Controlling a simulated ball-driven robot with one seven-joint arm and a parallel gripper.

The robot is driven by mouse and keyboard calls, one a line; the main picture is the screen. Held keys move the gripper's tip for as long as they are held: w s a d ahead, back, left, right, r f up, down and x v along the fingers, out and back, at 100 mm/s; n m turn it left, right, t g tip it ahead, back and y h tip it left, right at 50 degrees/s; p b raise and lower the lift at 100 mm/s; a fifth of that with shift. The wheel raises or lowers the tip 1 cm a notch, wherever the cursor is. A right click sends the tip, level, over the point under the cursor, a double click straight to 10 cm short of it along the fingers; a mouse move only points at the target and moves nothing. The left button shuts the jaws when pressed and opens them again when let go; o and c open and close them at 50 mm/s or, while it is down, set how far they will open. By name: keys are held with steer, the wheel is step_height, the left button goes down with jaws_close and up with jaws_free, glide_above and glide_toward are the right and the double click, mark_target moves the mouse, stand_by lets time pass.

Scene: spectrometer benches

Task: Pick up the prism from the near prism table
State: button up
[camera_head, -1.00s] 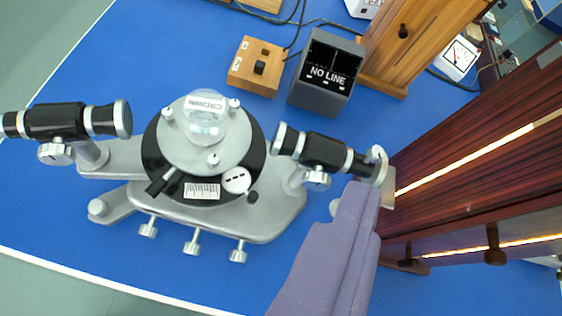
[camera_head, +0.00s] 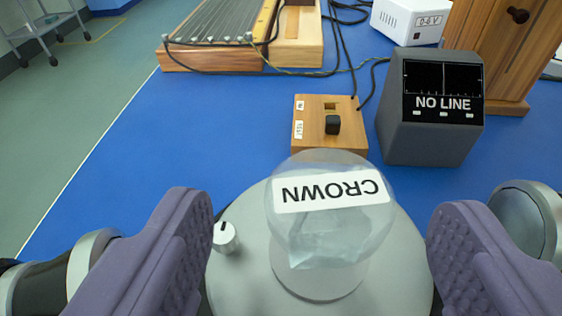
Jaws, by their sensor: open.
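The prism (camera_head: 329,248) is a clear glass piece with a rounded top and a white label reading CROWN, upside down in the picture. It stands on the round grey prism table (camera_head: 237,278) of the spectrometer, low in the middle of the view. My gripper (camera_head: 318,235) is open, with one purple ridged finger on each side of the prism. Both fingers are apart from the glass. The lower parts of the fingers are cut off by the picture edge. A small white knob (camera_head: 225,237) stands on the table left of the prism.
Telescope barrels show at the lower left (camera_head: 45,280) and right (camera_head: 527,220), close outside my fingers. Behind the prism stand a wooden switch box (camera_head: 312,145) and a grey NO LINE display (camera_head: 430,140). Blue bench top is free at the left.

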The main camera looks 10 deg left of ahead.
mark_target(327, 167)
steer(key=b+x, duration=0.2)
steer(key=x, duration=0.3)
steer(key=shift+w+d+f, duration=0.15)
steer(key=shift+f, duration=0.1)
steer(key=shift+w, duration=0.3)
steer(key=c, duration=1.2)
steer(key=shift+o, duration=0.2)
steer(key=shift+r, duration=0.15)
